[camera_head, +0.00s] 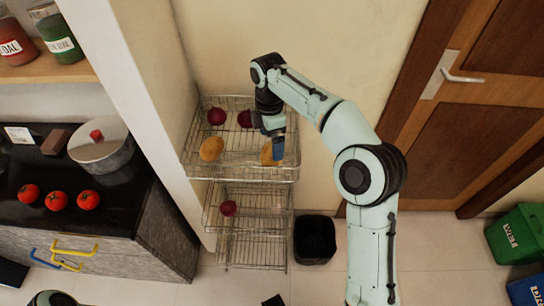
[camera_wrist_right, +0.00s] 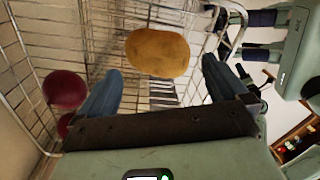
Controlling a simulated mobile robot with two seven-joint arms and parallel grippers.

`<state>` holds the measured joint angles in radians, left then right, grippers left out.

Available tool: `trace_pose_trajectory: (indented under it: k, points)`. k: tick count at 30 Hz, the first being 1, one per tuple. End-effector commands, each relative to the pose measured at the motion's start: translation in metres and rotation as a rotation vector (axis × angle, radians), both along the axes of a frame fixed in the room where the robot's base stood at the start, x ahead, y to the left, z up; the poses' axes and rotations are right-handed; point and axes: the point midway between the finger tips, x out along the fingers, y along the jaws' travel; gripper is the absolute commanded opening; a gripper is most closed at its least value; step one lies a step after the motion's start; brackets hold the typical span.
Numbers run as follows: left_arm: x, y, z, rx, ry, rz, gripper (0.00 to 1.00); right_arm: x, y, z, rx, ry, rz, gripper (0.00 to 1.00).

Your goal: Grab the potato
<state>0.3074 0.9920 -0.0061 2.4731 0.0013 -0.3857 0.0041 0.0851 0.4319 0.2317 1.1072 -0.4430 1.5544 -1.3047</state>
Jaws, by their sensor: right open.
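A brown potato (camera_head: 267,155) lies in the top basket of the wire rack (camera_head: 240,172), at its right side, partly hidden by my right gripper (camera_head: 278,150). In the right wrist view this potato (camera_wrist_right: 157,53) shows between and beyond the two blue fingers of my open right gripper (camera_wrist_right: 161,66). The fingers look apart from it, with a gap on each side. A second potato (camera_head: 211,149) lies at the left of the same basket. My left gripper cannot be made out.
Dark red onions (camera_head: 216,116) lie at the back of the top basket; one onion (camera_wrist_right: 65,89) shows left of my fingers. Another onion (camera_head: 228,208) is on a lower tier. A black bin (camera_head: 315,239) stands right of the rack. A counter (camera_head: 110,235) is at left.

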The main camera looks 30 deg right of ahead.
Motion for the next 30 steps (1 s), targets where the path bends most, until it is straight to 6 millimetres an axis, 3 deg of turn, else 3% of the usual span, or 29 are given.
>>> trace_pose_trajectory:
  k: [10, 20, 24, 30]
  points:
    - [-0.005, 0.0, -0.013, -0.001, 0.005, -0.001, 0.43, -0.002, -0.003, -0.046, 0.001, 0.002, 0.0, 1.0]
    - [-0.005, 0.0, -0.014, 0.0, 0.005, -0.001, 0.43, -0.002, -0.003, -0.052, 0.002, -0.001, -0.001, 1.0]
    - [-0.005, 0.0, -0.014, 0.0, 0.005, -0.001, 0.43, -0.002, -0.003, -0.052, 0.002, -0.001, -0.001, 0.57]
    - [-0.005, 0.0, -0.014, 0.0, 0.006, 0.0, 0.43, -0.002, -0.003, -0.051, 0.002, -0.002, -0.001, 0.56]
